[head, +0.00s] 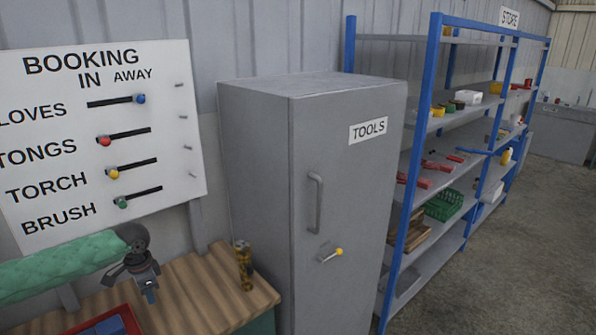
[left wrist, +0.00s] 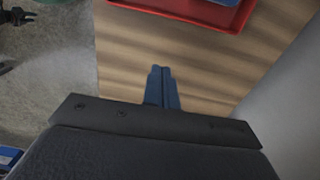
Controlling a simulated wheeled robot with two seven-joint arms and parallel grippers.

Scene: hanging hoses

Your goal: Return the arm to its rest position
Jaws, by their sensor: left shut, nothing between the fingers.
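My left arm, in a green sleeve, comes in from the left in the head view. Its gripper (head: 150,292) is above the wooden bench (head: 200,290), pointing down. In the left wrist view the blue fingers (left wrist: 161,85) are together with nothing between them, over the wood. My right gripper cannot be made out in the head view.
A red tray (head: 128,315) with something blue inside lies on the bench near my gripper. A dark yellow-brown cylinder (head: 244,265) stands on the bench. The grey TOOLS cabinet (head: 345,200) is shut, right of the bench. A booking board (head: 60,120) and blue-framed shelves (head: 430,130) stand behind.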

